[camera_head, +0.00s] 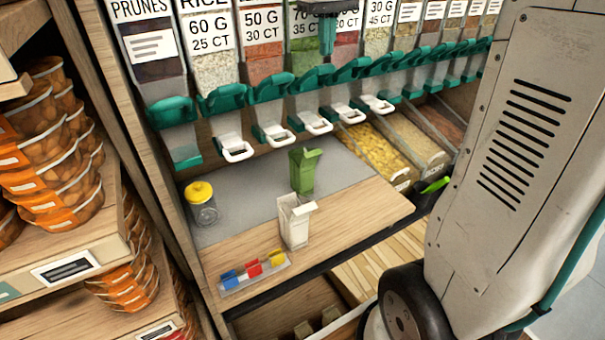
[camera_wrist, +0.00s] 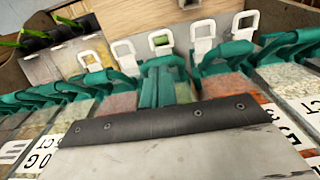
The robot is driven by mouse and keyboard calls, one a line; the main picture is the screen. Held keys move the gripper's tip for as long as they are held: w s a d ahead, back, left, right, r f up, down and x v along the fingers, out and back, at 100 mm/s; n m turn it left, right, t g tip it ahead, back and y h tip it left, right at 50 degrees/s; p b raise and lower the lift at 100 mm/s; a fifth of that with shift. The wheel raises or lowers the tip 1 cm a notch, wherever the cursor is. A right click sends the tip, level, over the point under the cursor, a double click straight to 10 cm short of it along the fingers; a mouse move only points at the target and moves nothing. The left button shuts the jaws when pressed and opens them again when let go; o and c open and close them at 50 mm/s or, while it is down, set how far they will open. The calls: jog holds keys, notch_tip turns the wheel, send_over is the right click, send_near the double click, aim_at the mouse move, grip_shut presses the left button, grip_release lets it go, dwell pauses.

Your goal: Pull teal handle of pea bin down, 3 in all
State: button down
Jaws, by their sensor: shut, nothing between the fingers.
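The pea bin (camera_head: 305,57) is a clear bin of green contents in the row of dispensers. Its teal handle (camera_head: 309,80) sits at the bin's front, with a white loop (camera_head: 315,122) below it. The handle looks level with its neighbours. My gripper (camera_head: 327,50) hangs in front of the bin's upper right, above the handle, fingers shut and empty. It partly covers the labels there. The wrist view is turned around; my teal fingers (camera_wrist: 158,88) overlap the handle area, so contact is unclear there. The pea bin's white loop (camera_wrist: 160,41) shows beyond.
A green open box (camera_head: 303,172) stands below the pea bin on the counter. A white box (camera_head: 295,222), a yellow-lidded jar (camera_head: 201,203) and a tray of coloured clips (camera_head: 253,272) are nearby. Neighbouring teal handles (camera_head: 268,88) crowd both sides.

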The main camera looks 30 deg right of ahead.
jog(key=s+r, duration=0.1)
jog(key=r, duration=0.1)
jog(key=s+r, duration=0.2)
jog(key=shift+s+r, duration=0.2)
jog(key=shift+s, duration=0.05)
dwell(0.5)
jog(key=s+a+f, duration=0.5)
jog(key=s+f, duration=0.2)
jog(key=s, duration=0.4)
jog(key=s+a+f+t, duration=0.1)
jog(key=s+a+f, duration=0.4)
jog(key=s+f, duration=0.3)
jog(key=s, duration=0.3)
jog(key=shift+s+a+f, duration=0.25)
jog(key=shift+s+a, duration=0.05)
jog(key=shift+a, duration=0.1)
